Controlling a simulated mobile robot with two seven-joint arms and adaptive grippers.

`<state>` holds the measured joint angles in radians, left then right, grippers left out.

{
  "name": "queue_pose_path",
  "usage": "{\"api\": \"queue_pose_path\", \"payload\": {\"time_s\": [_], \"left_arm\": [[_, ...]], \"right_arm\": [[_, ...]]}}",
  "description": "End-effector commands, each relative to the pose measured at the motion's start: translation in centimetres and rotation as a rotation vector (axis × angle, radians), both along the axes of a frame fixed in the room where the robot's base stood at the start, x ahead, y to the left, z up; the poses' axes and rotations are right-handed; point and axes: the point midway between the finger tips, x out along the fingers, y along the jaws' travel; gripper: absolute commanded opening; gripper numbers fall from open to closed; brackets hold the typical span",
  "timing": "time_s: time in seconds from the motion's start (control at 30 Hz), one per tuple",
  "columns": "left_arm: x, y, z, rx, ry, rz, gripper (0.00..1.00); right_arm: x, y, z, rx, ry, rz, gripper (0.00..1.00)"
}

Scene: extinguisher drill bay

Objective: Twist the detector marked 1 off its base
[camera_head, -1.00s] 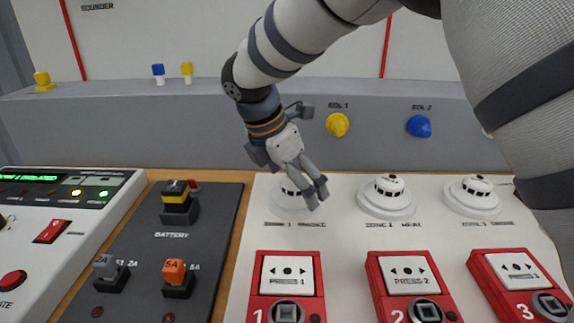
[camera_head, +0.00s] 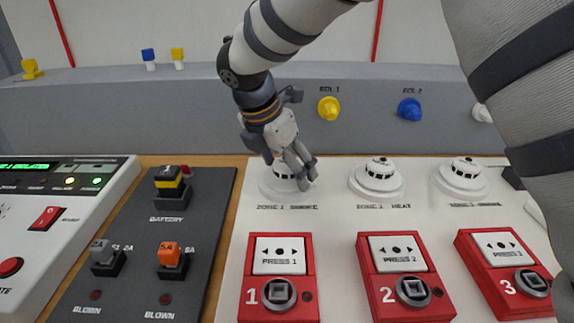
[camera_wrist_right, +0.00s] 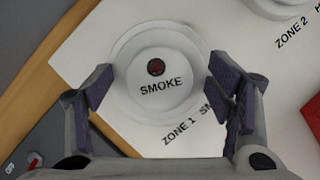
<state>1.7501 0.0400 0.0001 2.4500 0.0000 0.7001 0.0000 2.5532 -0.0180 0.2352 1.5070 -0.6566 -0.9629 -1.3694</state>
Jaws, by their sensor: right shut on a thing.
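The Zone 1 smoke detector (camera_head: 283,172) is a white round head on a wider white base on the white panel. It shows from above in the right wrist view (camera_wrist_right: 165,105), with a dark red spot and the word SMOKE on its face. My right gripper (camera_head: 300,172) is over it, fingers pointing down, partly hiding it in the head view. In the wrist view the purple-padded fingers (camera_wrist_right: 160,82) stand on either side of the head, and the gripper is shut on it. The detector sits on its base. My left gripper is not in view.
The Zone 2 heat detector (camera_head: 378,178) and a third detector (camera_head: 463,178) stand to the right. Red call points (camera_head: 283,275) line the front. A dark fuse board (camera_head: 210,215) with a battery plug lies left. A grey ledge (camera_head: 330,150) rises behind.

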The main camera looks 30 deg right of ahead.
Motion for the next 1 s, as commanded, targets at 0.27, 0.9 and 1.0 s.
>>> {"api": "queue_pose_path", "payload": {"time_s": [0.27, 0.9, 1.0], "left_arm": [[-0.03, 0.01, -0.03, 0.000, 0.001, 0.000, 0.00], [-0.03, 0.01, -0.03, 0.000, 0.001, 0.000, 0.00], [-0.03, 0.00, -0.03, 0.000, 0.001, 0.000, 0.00]], "right_arm": [[-0.09, -0.04, -0.05, 0.003, 0.001, 0.094, 0.44], [-0.13, -0.15, -0.05, 0.003, 0.000, 0.485, 0.44], [-0.10, -0.09, -0.08, 0.001, 0.001, 0.530, 0.44]]}}
